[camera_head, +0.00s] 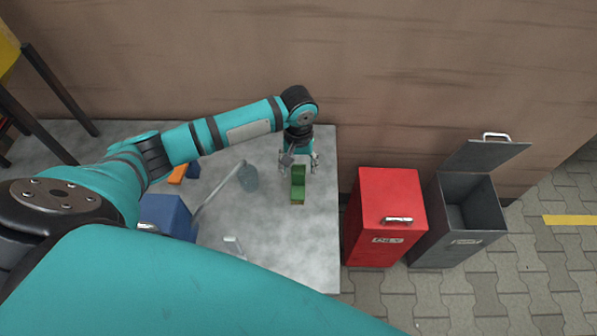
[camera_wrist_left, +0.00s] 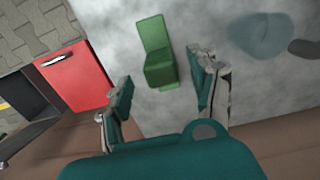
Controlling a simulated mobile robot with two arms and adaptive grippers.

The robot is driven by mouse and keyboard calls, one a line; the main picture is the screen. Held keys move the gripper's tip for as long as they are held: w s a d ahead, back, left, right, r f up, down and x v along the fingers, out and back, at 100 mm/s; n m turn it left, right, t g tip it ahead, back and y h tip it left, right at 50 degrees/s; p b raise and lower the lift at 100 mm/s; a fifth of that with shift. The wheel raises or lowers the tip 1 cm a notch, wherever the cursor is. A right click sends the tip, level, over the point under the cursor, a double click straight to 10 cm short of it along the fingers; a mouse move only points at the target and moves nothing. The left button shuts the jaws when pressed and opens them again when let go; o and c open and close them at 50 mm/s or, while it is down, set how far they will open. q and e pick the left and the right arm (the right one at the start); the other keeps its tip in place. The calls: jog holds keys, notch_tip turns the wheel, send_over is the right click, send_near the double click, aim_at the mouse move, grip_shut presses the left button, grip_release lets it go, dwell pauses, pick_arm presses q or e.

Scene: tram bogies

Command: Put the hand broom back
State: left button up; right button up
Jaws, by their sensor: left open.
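A green block-like thing (camera_head: 298,185) with a thinner flat part stands or lies on the grey table (camera_head: 290,245). I cannot tell for sure whether it is the hand broom. My left gripper (camera_head: 299,165) is open and empty just behind it, above the table. In the left wrist view the green thing (camera_wrist_left: 157,55) shows ahead of the open fingers (camera_wrist_left: 163,85), between their lines and not touched. My right gripper is out of view.
A closed red bin (camera_head: 375,232) and a dark grey bin (camera_head: 455,238) with its lid up stand right of the table. A blue box (camera_head: 167,213), an orange piece (camera_head: 178,174) and a small pale item (camera_head: 233,244) are on the table. A brown wall runs behind.

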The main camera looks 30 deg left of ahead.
pick_arm(q)
notch_tip(320, 180, up, 8)
jog(key=shift+f, duration=0.25)
